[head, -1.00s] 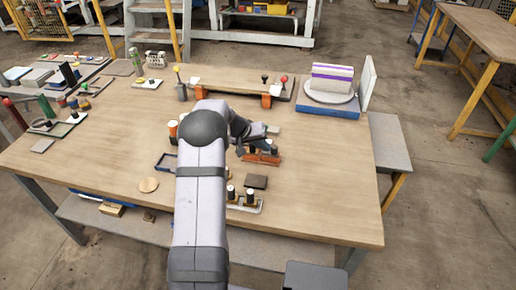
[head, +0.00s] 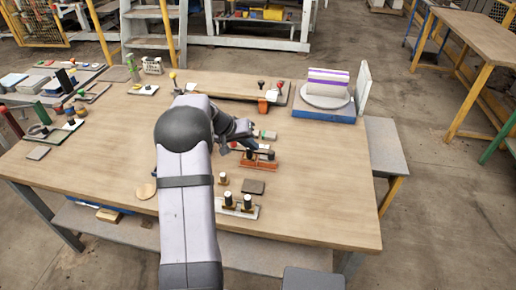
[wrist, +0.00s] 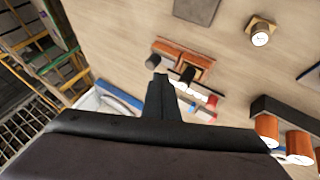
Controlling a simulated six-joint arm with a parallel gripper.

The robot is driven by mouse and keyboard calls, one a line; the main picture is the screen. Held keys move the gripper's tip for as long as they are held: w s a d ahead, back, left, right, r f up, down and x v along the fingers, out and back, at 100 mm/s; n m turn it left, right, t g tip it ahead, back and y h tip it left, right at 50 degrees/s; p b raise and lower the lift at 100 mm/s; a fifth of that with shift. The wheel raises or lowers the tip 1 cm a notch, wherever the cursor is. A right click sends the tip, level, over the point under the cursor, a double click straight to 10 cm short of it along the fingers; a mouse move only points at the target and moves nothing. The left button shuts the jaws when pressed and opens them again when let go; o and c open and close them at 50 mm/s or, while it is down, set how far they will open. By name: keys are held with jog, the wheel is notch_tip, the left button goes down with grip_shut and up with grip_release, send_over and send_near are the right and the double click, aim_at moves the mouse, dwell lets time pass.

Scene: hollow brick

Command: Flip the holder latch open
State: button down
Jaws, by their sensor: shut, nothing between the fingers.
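An orange-brown holder (head: 260,165) with dark upright posts stands on the table below and slightly right of my gripper (head: 250,143). It also shows in the wrist view (wrist: 171,48), with a black knob (wrist: 152,60) at its near left end and another dark knob (wrist: 188,73) at its right. I cannot tell which part is the latch, or whether it is open. My gripper (wrist: 161,80) is shut and empty, its tips pointing at the holder's near side. They seem apart from it, though contact is hard to judge. The finger bodies hide part of the table behind them.
A blue-based turntable (head: 325,105) stands at the back right. A long rail with a red knob (head: 279,85) crosses the back. The right front table is clear.

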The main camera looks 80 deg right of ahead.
jog(key=shift+v, duration=1.45)
jog(key=shift+w, duration=0.1)
jog(key=w+a+n+t+y, duration=0.15)
jog(key=w+a+n, duration=0.25)
jog(key=w+a, duration=0.8)
jog(key=w+a+n+t, duration=0.35)
jog(key=w+a, duration=0.55)
jog(key=a, duration=0.5)
jog(key=w+a+f+n+y, duration=0.15)
jog(key=a+n, duration=0.35)
jog(key=a, duration=1.1)
jog(key=s+a+n+y, duration=0.1)
jog(key=s+a+n, duration=0.1)
jog(key=a, duration=0.5)
jog(key=s+a+f+n+y, duration=0.1)
jog(key=s+a, duration=0.3)
jog(key=a, duration=0.4)
jog(key=shift+s+f+n+y, duration=0.25)
jog(key=shift+s+n+y, duration=0.1)
jog(key=shift+n, duration=0.4)
